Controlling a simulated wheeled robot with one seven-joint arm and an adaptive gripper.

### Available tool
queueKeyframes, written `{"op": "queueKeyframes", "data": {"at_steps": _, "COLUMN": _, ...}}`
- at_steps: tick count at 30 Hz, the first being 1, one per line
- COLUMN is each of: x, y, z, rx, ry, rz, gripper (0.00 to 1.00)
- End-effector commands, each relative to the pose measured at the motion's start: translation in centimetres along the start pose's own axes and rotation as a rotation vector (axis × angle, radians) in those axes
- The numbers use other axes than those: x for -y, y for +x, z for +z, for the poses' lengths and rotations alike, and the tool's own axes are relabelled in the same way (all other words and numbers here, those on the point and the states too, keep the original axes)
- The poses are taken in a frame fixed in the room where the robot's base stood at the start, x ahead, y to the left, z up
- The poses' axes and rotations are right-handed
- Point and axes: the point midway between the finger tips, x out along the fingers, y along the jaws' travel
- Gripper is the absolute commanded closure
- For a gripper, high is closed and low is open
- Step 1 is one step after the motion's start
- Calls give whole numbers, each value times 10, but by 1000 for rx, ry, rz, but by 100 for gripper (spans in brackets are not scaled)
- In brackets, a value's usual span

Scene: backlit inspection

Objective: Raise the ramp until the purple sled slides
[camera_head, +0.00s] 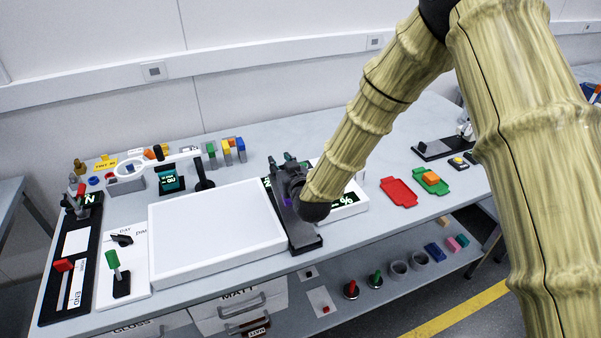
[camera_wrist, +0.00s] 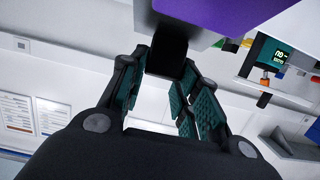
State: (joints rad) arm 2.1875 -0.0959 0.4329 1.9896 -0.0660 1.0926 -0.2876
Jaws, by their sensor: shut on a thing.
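The ramp (camera_head: 304,243) stands to the right of the white panel, a dark, narrow piece running front to back. My gripper (camera_head: 284,165) is at its far part and hides much of it. In the wrist view the purple sled (camera_wrist: 228,14) is close, at the top edge. There my gripper (camera_wrist: 164,72) has its teal-padded fingers shut on a black block, seemingly the ramp's handle (camera_wrist: 168,48). How far the ramp is tilted is hard to tell.
A white light panel (camera_head: 215,232) lies left of the ramp. A white display box with green digits (camera_head: 347,201) is close on the right. A magnifier (camera_head: 130,168) and coloured blocks stand at the back left. A red tray (camera_head: 398,192) lies farther right.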

Motion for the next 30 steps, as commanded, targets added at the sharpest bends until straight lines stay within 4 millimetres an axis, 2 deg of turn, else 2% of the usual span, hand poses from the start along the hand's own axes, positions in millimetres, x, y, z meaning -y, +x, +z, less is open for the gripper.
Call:
{"op": "queueKeyframes", "data": {"at_steps": 3, "x": 6, "y": 1, "z": -2, "rx": -10, "ry": -3, "rz": -7, "gripper": 100}}
{"op": "queueKeyframes", "data": {"at_steps": 11, "x": 7, "y": 1, "z": -3, "rx": -10, "ry": -3, "rz": -8, "gripper": 100}}
{"op": "queueKeyframes", "data": {"at_steps": 12, "x": 7, "y": 1, "z": -3, "rx": -10, "ry": -3, "rz": -8, "gripper": 63}}
{"op": "queueKeyframes", "data": {"at_steps": 15, "x": 7, "y": 1, "z": -3, "rx": -10, "ry": -3, "rz": -8, "gripper": 46}}
{"op": "queueKeyframes", "data": {"at_steps": 25, "x": 6, "y": -1, "z": -2, "rx": -9, "ry": -2, "rz": -8, "gripper": 46}}
{"op": "queueKeyframes", "data": {"at_steps": 30, "x": 6, "y": -13, "z": -3, "rx": -9, "ry": -2, "rz": -7, "gripper": 46}}
